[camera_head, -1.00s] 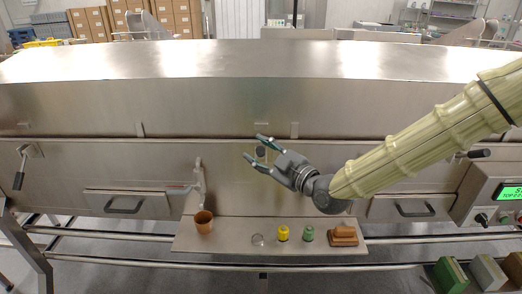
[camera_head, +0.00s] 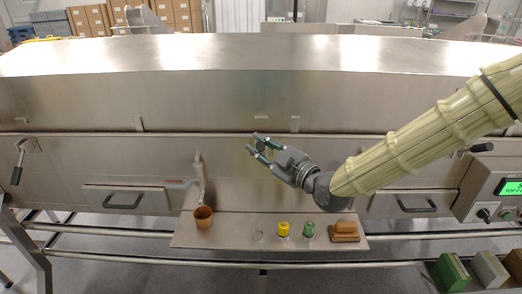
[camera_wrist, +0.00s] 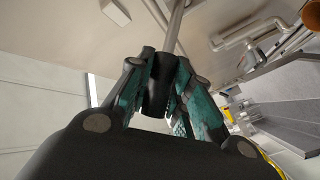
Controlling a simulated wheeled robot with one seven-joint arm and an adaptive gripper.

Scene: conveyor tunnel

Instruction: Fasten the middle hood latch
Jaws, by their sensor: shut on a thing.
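The middle hood latch shows best in the wrist view: a black grip (camera_wrist: 159,84) on a metal rod (camera_wrist: 175,25) that runs up from it. My gripper (camera_head: 256,145) is at the front of the steel hood (camera_head: 210,105), just below its lower edge. Its teal-padded fingers (camera_wrist: 155,100) are closed around the black grip from both sides. In the head view the fingers hide most of this latch, so its pivot and exact angle cannot be told there. A small pale block (camera_wrist: 116,12) is on the steel near the rod.
The left latch (camera_head: 18,170) hangs down; the right latch handle (camera_head: 480,148) points sideways. A pipe with a valve handle (camera_head: 198,180) stands left of my gripper. Below, a shelf (camera_head: 250,222) holds a brown cup (camera_head: 203,217), yellow and green items, and a brown block (camera_head: 345,231).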

